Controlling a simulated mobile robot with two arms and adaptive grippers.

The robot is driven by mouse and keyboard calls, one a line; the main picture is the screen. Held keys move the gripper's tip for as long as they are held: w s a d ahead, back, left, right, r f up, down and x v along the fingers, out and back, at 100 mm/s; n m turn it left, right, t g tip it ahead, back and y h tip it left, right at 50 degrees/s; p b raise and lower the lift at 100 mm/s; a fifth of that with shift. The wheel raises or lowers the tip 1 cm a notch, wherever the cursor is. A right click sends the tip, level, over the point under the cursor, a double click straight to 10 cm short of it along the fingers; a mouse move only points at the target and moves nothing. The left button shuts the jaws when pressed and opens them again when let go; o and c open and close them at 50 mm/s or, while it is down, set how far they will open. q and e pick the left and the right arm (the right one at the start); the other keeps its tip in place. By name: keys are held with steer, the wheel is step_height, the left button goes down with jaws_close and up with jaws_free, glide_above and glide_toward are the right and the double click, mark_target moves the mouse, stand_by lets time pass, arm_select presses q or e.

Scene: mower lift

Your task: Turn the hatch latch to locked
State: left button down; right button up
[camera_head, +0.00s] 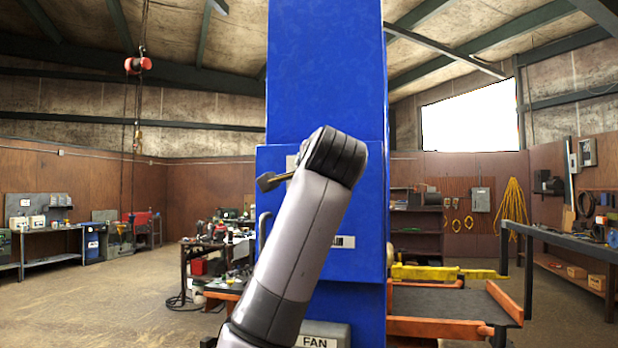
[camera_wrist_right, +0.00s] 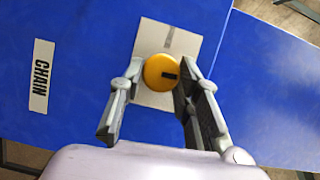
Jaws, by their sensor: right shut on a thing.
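The latch is a round yellow knob (camera_wrist_right: 160,72) with a short black mark toward its right side. It sits on a pale square plate (camera_wrist_right: 151,98) on the blue hatch (camera_wrist_right: 85,35). A thin grey stripe shows on the plate above the knob. My right gripper (camera_wrist_right: 163,68) has its two fingers on either side of the knob and is shut on it. In the head view my arm stands in front of the blue hatch (camera_head: 371,215) and hides the knob; part of the pale plate (camera_head: 291,162) shows. My left gripper is not in view.
The hatch is on a tall blue column (camera_head: 325,70). A FAN box (camera_head: 322,335) is low on the column. An orange-edged lift platform (camera_head: 440,327) stands right, a cluttered workbench (camera_head: 205,245) left. The left floor is open.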

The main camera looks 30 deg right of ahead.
steer(key=shift+m, duration=0.4)
steer(key=o, duration=1.1)
steer(key=shift+s, duration=0.1)
steer(key=v, duration=1.1)
steer(key=shift+s+a+f, duration=0.15)
steer(key=shift+s+f, duration=0.1)
steer(key=shift+s, duration=0.15)
